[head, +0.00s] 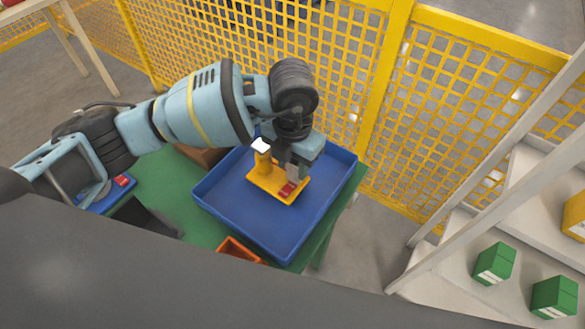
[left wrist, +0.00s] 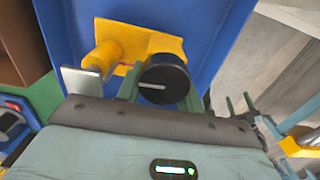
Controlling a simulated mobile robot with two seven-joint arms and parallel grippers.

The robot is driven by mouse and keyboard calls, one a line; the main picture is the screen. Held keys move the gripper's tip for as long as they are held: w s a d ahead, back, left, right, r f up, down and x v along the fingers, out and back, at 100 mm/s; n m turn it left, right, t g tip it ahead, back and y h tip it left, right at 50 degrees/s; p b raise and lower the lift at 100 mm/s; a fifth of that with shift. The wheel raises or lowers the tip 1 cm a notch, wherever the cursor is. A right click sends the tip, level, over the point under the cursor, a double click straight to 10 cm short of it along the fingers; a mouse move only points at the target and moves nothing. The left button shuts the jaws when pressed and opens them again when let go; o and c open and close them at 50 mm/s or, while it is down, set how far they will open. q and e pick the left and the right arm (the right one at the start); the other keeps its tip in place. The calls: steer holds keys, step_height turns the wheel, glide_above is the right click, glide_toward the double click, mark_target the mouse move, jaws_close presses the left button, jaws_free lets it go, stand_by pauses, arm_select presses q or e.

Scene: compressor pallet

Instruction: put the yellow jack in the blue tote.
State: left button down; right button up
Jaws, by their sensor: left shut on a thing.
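The yellow jack (head: 262,178) has a flat base, an upright post with a pale top plate, and a red patch. It is inside the outline of the blue tote (head: 226,218), near the middle; I cannot tell whether its base touches the floor. My left gripper (head: 292,172) reaches down from above and is shut on the jack. In the left wrist view the jack (left wrist: 152,45) shows beyond the gripper (left wrist: 160,90), with a round black part between the fingers, against the tote (left wrist: 215,22).
The tote stands on a green table (head: 190,215). An orange bin (head: 238,250) is at its front edge and a brown box (head: 203,156) behind its left side. A yellow mesh fence (head: 470,110) runs behind. Green boxes (head: 494,263) sit on a pale shelf at right.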

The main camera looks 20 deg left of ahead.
arm_select(q)
steer(key=shift+f, duration=1.2)
steer(key=shift+f, duration=0.15)
steer(key=c, duration=0.9)
jaws_free()
step_height(320, 180, up, 12)
steer(key=shift+r, duration=0.1)
steer(key=shift+s, duration=0.1)
